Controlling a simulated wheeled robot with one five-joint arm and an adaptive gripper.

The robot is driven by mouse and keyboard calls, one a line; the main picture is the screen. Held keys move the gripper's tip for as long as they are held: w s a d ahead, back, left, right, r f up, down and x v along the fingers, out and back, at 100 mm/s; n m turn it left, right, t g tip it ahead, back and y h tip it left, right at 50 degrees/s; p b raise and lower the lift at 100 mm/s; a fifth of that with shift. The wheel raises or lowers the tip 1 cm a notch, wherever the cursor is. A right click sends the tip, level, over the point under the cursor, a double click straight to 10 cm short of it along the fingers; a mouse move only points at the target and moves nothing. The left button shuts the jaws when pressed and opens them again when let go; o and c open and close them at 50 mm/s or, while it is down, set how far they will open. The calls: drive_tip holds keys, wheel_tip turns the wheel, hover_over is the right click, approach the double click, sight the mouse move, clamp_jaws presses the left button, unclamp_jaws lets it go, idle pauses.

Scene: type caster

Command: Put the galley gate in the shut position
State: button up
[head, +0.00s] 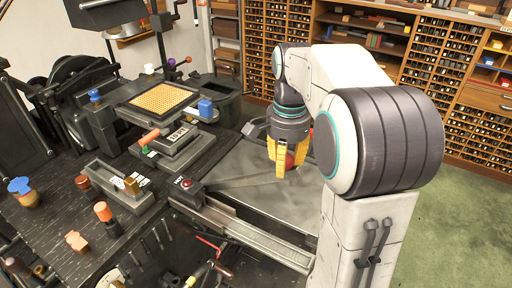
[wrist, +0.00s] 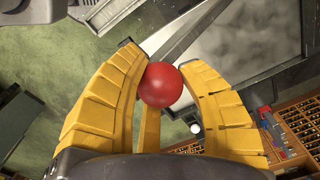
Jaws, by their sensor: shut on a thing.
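My gripper (head: 287,172) has yellow fingers and is shut on a red ball knob (head: 290,160) above the right part of the grey metal galley (head: 258,205). A slim grey bar (wrist: 195,30) runs from the upper right to the knob and looks like the galley gate. In the head view a thin bar (head: 235,184) crosses the galley's surface toward my gripper. Its joint with the knob is hidden by the fingers.
A black box with a red button (head: 187,184) sits at the galley's left corner. A long metal rail (head: 245,235) runs along its front. The dark bench (head: 60,225) at left holds a press, blocks and handled tools. Type cabinets (head: 270,40) line the back; green floor is clear at right.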

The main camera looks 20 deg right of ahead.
drive_tip(key=s+d+f+b, duration=0.3)
drive_tip(key=s+f+b, duration=0.2)
drive_tip(key=f, duration=0.5)
drive_tip(key=shift+d+f+b, duration=0.25)
drive_tip(key=shift+d+b, duration=0.05)
drive_tip(key=shift+d, duration=0.1)
drive_tip(key=f+b, duration=0.1)
drive_tip(key=f, duration=0.2)
drive_tip(key=s+d+f+b, duration=0.1)
drive_tip(key=f+b, duration=0.1)
drive_tip(key=f, duration=0.1)
drive_tip(key=s+f+b, duration=0.1)
drive_tip(key=f+b, duration=0.1)
drive_tip(key=f, duration=0.1)
drive_tip(key=shift+s+d, duration=0.1)
drive_tip(key=shift+d, duration=0.15)
clamp_jaws()
drive_tip(key=shift+f+b, duration=0.45)
drive_tip(key=shift+f, duration=0.25)
drive_tip(key=o, duration=1.2)
unclamp_jaws()
drive_tip(key=shift+d, duration=0.15)
drive_tip(key=shift+c, duration=0.2)
drive_tip(key=shift+o, duration=0.6)
